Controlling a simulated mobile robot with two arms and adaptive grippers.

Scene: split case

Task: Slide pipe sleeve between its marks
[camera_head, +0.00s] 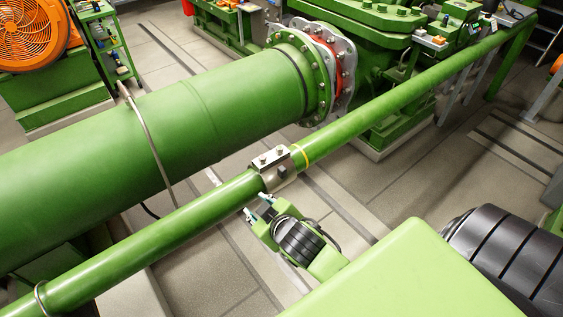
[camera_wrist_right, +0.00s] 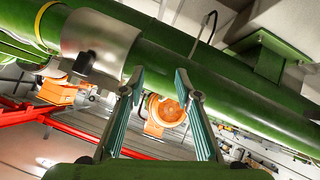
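A silver metal sleeve (camera_head: 275,170) with a bolted block on top sits around the thin green pipe (camera_head: 385,110). A yellow mark (camera_head: 302,156) rings the pipe just right of the sleeve, a small gap apart. In the right wrist view the sleeve (camera_wrist_right: 98,42) is at upper left, with the yellow mark (camera_wrist_right: 42,24) beyond it. My right gripper (camera_head: 257,205) is below the pipe, just left of and below the sleeve. Its fingers (camera_wrist_right: 160,70) are apart and empty, pointing at the pipe beside the sleeve. No second mark is clearly visible. My left gripper is not in view.
A thick green pipe (camera_head: 215,105) with a bolted flange runs behind the thin one. A thin bent metal rod or hose (camera_head: 150,145) crosses over the thick pipe. A green machine (camera_head: 350,50) stands at the back. Grey floor (camera_head: 420,190) lies open to the right.

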